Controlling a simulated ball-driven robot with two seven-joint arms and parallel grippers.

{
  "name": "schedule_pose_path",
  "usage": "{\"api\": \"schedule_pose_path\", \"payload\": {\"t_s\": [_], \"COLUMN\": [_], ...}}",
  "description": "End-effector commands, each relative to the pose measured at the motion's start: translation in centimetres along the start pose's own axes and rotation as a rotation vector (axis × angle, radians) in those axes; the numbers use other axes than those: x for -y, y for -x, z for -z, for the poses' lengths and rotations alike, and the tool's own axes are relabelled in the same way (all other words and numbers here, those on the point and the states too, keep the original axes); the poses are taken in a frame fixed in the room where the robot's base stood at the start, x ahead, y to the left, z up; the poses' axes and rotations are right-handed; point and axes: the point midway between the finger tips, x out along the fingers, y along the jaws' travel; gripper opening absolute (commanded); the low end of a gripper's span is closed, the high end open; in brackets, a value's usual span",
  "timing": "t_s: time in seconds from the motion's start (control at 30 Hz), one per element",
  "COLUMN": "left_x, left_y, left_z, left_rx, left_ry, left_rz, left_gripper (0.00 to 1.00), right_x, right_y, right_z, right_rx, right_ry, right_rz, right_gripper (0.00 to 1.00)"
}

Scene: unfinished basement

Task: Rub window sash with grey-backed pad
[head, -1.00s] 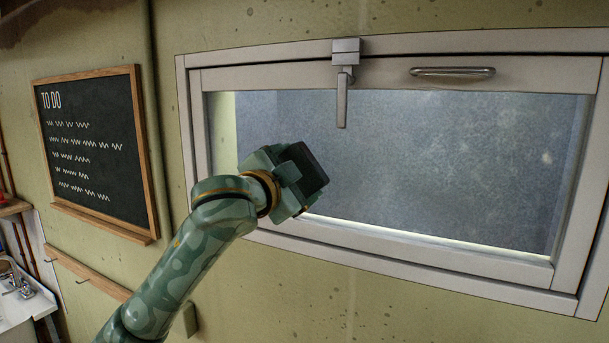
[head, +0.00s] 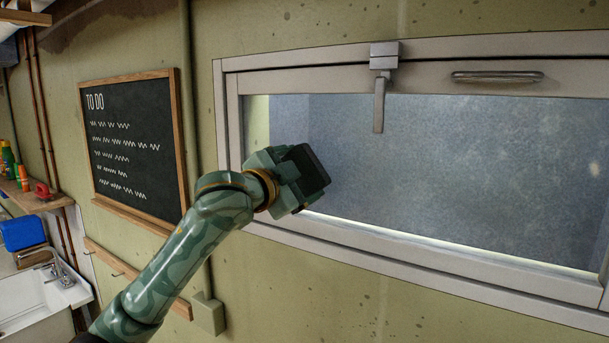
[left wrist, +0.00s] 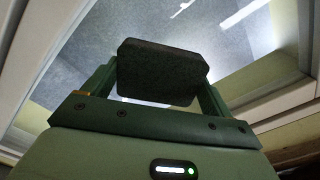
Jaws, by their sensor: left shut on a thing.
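The window sash (head: 420,258) is a white frame around a frosted, dusty pane (head: 450,165), with a grey lever handle (head: 380,100) at its top. My left gripper (head: 290,178) is in front of the lower left part of the pane. It is shut on a dark pad (head: 308,166), which also shows between the two fingers in the left wrist view (left wrist: 160,72). The pad's dark side fills the view, so its other face is hidden. I cannot tell whether the pad touches the glass. My right gripper is not in view.
A framed chalkboard (head: 130,145) hangs on the wall to the left. A sink with a tap (head: 52,265) and a shelf with bottles (head: 22,185) are at the far left. A metal pull bar (head: 497,77) is on the sash's top rail.

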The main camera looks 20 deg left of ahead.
Motion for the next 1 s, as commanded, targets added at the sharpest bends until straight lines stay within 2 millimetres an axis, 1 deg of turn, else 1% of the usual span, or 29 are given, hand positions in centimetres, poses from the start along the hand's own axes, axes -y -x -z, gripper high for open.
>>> {"api": "schedule_pose_path", "payload": {"t_s": [0.17,0.5,0.63,0.77,1.0], "left_x": [0.0,0.0,0.0,-0.1,-0.1], "left_y": [0.3,4.3,5.5,6.0,6.0], "left_z": [0.0,0.0,0.0,0.0,0.0], "left_rx": [0.001,-0.001,0.000,-0.001,0.000], "left_ry": [-0.001,-0.001,0.000,0.000,0.000], "left_rz": [0.000,0.000,-0.001,-0.001,-0.001], "left_gripper": [0.67,0.67,0.67,0.67,0.67], "right_x": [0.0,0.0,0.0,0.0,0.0], "right_y": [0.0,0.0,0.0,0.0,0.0], "right_z": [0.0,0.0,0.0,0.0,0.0], "right_rx": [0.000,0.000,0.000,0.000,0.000], "right_ry": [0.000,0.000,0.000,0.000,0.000], "right_rz": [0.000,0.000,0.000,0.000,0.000], "right_gripper": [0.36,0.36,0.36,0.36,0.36]}}
